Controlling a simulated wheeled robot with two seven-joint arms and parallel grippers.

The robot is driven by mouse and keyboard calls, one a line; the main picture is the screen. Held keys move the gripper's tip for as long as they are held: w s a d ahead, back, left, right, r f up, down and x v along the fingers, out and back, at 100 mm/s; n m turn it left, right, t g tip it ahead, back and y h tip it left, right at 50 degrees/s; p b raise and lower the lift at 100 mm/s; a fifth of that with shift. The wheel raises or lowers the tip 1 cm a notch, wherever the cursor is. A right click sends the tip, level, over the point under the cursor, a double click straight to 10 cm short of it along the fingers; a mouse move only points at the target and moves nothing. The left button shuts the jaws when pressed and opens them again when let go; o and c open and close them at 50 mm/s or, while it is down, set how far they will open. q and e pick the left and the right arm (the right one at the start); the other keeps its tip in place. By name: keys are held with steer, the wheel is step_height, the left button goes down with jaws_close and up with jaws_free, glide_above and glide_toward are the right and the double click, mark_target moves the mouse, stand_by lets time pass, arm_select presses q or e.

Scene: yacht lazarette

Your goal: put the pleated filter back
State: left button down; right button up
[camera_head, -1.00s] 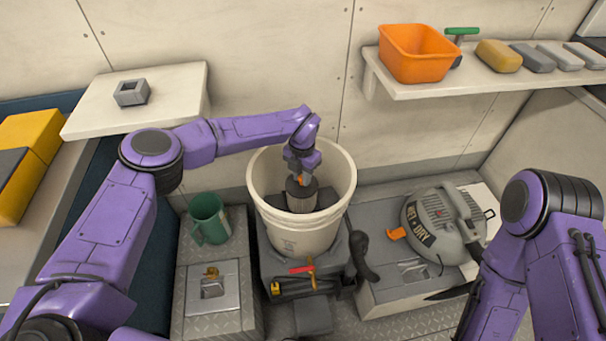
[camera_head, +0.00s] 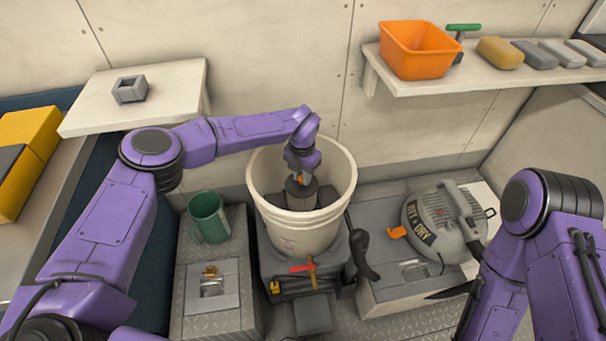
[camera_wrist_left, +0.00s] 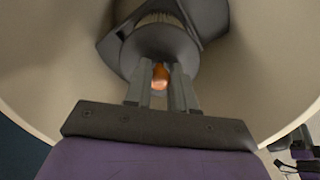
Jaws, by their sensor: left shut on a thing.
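The pleated filter (camera_head: 301,197) is a dark grey cylinder with an orange knob on top. It stands inside the white bucket (camera_head: 305,228), and the bucket's rim rises around it. My left gripper (camera_head: 299,176) reaches down into the bucket and is shut on the orange knob. In the left wrist view, the left gripper's fingers (camera_wrist_left: 162,92) are on either side of the orange knob (camera_wrist_left: 160,76). The filter's grey cap (camera_wrist_left: 160,48) and some pale pleats also show there. A dark angular part surrounds the filter; its seating is hidden. My right gripper is out of view.
A grey wet/dry vacuum head (camera_head: 440,222) sits on the bench at right. A green mug (camera_head: 209,217) stands left of the bucket. Tools with red and yellow handles (camera_head: 305,268) lie in front. A shelf (camera_head: 470,80) holds an orange bin (camera_head: 417,50).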

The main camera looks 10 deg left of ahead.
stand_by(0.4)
arm_select(q)
steer(key=c, duration=0.9)
jaws_free()
steer(key=shift+o, duration=0.2)
